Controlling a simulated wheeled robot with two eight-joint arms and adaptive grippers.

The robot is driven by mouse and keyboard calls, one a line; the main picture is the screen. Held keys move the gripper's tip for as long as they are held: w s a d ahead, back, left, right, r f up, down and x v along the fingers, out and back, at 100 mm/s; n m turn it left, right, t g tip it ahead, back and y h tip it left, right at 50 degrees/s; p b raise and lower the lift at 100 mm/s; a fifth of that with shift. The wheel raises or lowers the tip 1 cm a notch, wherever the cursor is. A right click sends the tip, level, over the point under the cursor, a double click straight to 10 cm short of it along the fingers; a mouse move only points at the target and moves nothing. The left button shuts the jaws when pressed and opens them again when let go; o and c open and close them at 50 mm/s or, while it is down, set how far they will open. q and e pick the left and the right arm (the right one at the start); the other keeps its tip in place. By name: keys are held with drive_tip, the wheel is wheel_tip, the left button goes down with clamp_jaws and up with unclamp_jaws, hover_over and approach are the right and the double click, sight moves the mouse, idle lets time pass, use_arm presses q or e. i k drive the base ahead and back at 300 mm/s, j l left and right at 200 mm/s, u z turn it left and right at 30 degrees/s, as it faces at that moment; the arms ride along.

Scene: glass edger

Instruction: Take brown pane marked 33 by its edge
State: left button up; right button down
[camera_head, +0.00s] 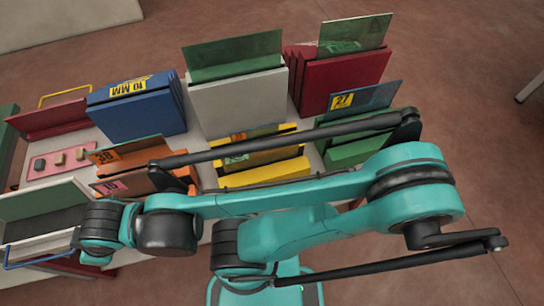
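A second brownish pane (268,131) with an orange label stands in the yellow rack (290,169) to the right. My teal arm links and black bars cross in front of both racks and hide their lower parts. I see no gripper fingers of either arm, and nothing visible touches the panes.
A blue rack marked 10 MM (140,114), a white rack (245,103) and a red rack (345,83) stand behind. A green rack (350,152) with a pane labelled 27 is at the right. A pink mat (58,160) with small blocks lies left.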

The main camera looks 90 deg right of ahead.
sight(233, 164)
drive_tip(key=z, duration=3.05)
drive_tip(key=i+l, duration=0.1)
drive_tip(key=l, duration=0.6)
drive_tip(key=i, duration=0.05)
